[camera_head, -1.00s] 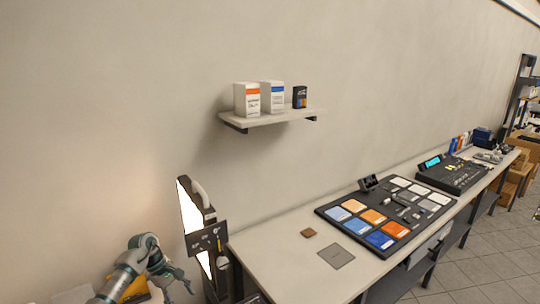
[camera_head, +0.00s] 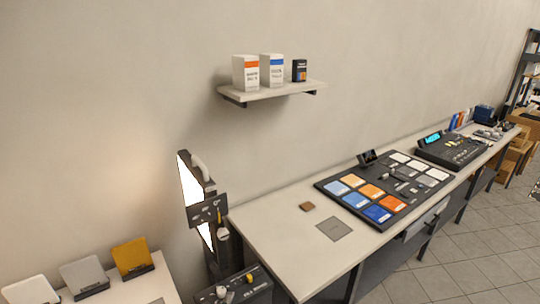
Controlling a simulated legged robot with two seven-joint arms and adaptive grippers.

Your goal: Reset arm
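Neither of my grippers shows in the current head view, and no part of my arms is in it. The long white table (camera_head: 285,252) runs from the lower middle to the far right. On it lies a black board (camera_head: 330,186) with blue, orange and white swatches.
A lit panel light (camera_head: 193,202) stands left of the long table. A lower left table holds a white, a grey (camera_head: 84,272) and a yellow panel (camera_head: 132,256) on stands. A wall shelf (camera_head: 272,93) carries two white boxes and a black one.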

